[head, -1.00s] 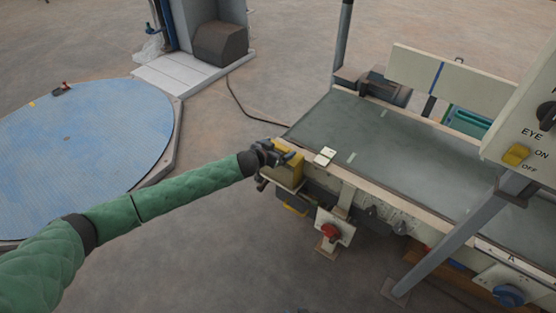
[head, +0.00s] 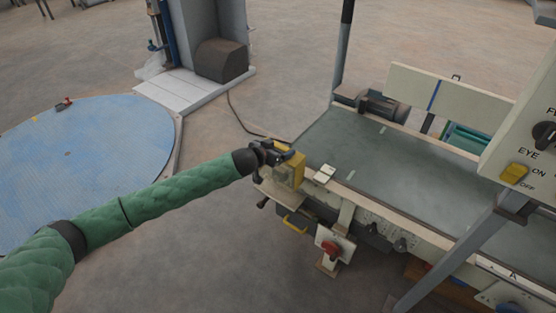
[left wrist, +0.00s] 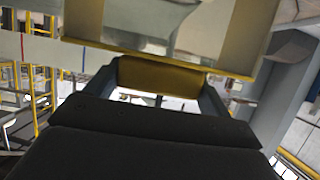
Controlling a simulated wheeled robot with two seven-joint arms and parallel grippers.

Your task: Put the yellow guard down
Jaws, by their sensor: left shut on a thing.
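The yellow guard (head: 291,172) is a small box-like piece with a clear window, at the near left end of the conveyor. My left gripper (head: 277,155) is shut on its top edge. In the left wrist view, the guard (left wrist: 160,76) shows its yellow edge between the fingers of my left gripper (left wrist: 160,88), with its framed window above. The guard looks upright. I cannot tell whether it touches the conveyor end. My right gripper is not in view.
A red knob (head: 332,249) sits below. A control box (head: 525,135) and slanted post stand at right. A blue round plate (head: 80,175) lies at left. Floor between is clear.

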